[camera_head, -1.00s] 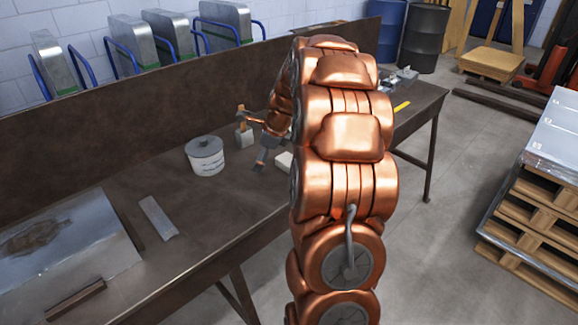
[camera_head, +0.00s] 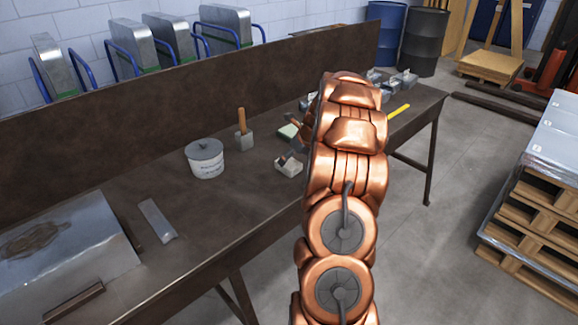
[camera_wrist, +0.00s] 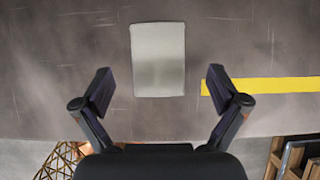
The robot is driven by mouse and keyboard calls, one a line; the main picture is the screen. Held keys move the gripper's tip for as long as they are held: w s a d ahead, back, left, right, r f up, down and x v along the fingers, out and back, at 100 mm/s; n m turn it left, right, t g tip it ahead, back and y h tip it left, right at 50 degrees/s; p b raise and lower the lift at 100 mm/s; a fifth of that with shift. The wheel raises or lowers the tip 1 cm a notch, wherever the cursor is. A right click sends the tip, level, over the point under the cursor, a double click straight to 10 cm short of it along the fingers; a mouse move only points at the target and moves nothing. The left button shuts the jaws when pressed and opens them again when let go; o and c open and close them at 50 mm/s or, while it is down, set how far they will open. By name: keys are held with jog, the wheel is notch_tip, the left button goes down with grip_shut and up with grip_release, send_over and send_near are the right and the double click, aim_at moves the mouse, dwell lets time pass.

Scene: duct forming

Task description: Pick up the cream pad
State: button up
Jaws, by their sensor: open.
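The cream pad (camera_wrist: 158,60) shows in the wrist view as a pale, upright rectangle with slightly rounded corners, flat on the dark brown bench top. My gripper (camera_wrist: 159,80) is open, its two dark fingers spread wide on either side of the pad's lower end in the picture. Nothing is between the fingertips that I can see being touched, and the pad lies beyond them.
A yellow strip (camera_wrist: 262,85) lies just right of the pad; it also shows in the head view (camera_head: 398,111). A lidded tub (camera_head: 206,163), a block with a wooden handle (camera_head: 243,138) and a small pale box (camera_head: 289,165) stand left of my arm. The back panel (camera_head: 180,95) borders the bench.

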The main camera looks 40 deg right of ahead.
aim_at(289, 162)
jog(key=shift+p+x, duration=0.35)
jog(key=shift+x, duration=1.8)
jog(key=shift+a, duration=0.15)
jog(key=c, duration=1.2)
jog(key=shift+c, duration=0.2)
jog(key=shift+r+b, duration=0.35)
jog(key=shift+r, duration=1.05)
jog(key=shift+s+a+r, duration=0.2)
jog(key=shift+s+r, duration=0.15)
jog(key=s+a+r+b, duration=0.1)
jog(key=s+a+b, duration=0.1)
jog(key=s+a, duration=0.7)
jog(key=s, duration=0.3)
jog(key=shift+s+r+b, duration=0.15)
jog(key=shift+r+b, duration=0.1)
jog(key=shift+b, duration=0.15)
jog(key=shift+a, duration=0.1)
